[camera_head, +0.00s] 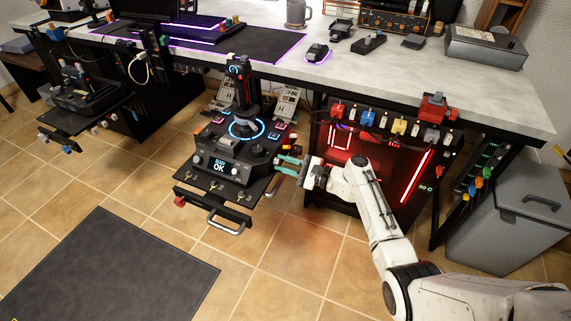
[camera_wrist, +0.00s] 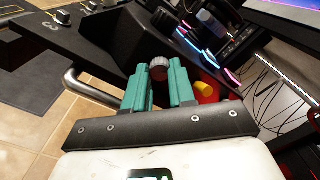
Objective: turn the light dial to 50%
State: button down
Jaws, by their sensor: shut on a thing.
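The black flight-stick console (camera_head: 232,150) stands on a pull-out tray under the desk, with a lit blue ring around its joystick (camera_head: 240,90). A small screen (camera_head: 218,167) on its front reads "OK". My gripper (camera_head: 280,165) reaches the console's right side from the right. In the wrist view its teal fingers (camera_wrist: 158,78) stand on either side of a small ridged grey and dark red knob (camera_wrist: 159,63) and are shut on it. This knob is hidden in the head view. Its setting cannot be read.
A metal handle (camera_head: 226,224) sticks out at the tray's front. A red-lit computer case (camera_head: 365,165) with a row of coloured parts is right of the console. A grey bin (camera_head: 510,220) stands far right. The tiled floor in front is open, with a dark mat (camera_head: 110,270).

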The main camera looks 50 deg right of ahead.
jog(key=shift+f, duration=0.1)
jog(key=shift+f+n+b, duration=0.1)
jog(key=shift+n+b, duration=4.5)
jog(key=shift+n, duration=1.2)
jog(key=c, duration=0.9)
grip_release()
jog(key=shift+c, duration=0.2)
jog(key=p+v, duration=0.2)
jog(key=v, duration=0.8)
jog(key=shift+s+p, duration=0.35)
jog(key=shift+s, duration=0.05)
